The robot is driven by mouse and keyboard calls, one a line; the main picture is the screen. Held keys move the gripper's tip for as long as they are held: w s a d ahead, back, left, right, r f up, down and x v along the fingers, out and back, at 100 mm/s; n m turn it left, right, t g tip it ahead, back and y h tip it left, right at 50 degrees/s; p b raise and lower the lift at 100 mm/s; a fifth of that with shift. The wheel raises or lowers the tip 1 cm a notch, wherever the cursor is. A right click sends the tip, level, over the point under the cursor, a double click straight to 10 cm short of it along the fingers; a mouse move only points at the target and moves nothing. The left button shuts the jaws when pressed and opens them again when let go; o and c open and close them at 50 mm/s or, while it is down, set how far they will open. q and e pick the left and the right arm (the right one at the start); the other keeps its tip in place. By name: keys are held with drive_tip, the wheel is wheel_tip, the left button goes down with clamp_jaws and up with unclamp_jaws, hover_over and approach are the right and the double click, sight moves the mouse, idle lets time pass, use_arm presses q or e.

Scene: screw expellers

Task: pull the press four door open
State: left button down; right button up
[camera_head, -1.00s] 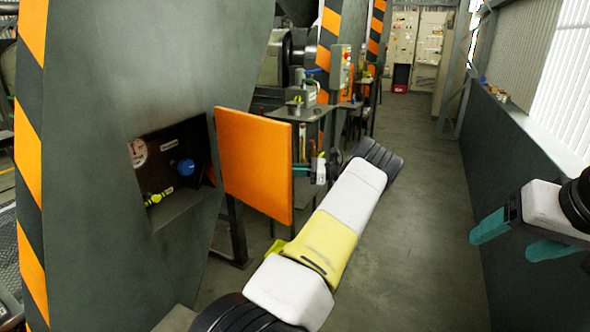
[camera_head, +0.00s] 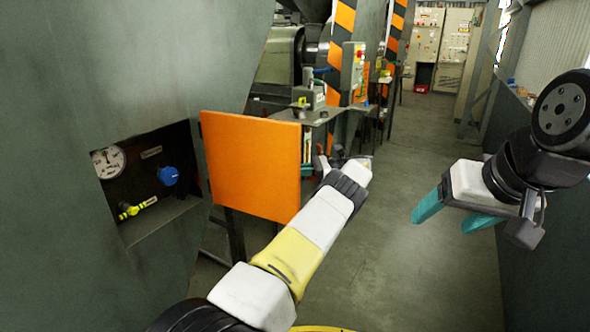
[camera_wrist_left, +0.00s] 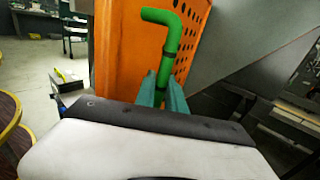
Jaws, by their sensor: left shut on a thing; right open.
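The orange press door (camera_head: 250,165) stands open beside a dark recess (camera_head: 150,180) in the grey-green press body. In the left wrist view the door (camera_wrist_left: 125,60) shows perforations and a green bent handle (camera_wrist_left: 167,55). My left gripper (camera_wrist_left: 165,88) is shut on the handle's lower part. In the head view my left arm reaches past the door's right edge, and the gripper (camera_head: 310,168) is partly hidden behind the door. My right gripper (camera_head: 455,213) is open and empty over the aisle on the right, apart from the door.
The recess holds a pressure gauge (camera_head: 108,162), a blue knob (camera_head: 168,176) and a yellow valve (camera_head: 130,211). Behind the door stand a small table (camera_head: 315,116) and a control box (camera_head: 352,68). The aisle floor (camera_head: 420,150) is clear; a wall runs along the right.

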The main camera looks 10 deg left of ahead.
use_arm(q)
drive_tip(key=shift+w, duration=0.1)
idle(0.3)
drive_tip(key=c, duration=1.4)
unclamp_jaws()
drive_tip(key=shift+a, duration=0.1)
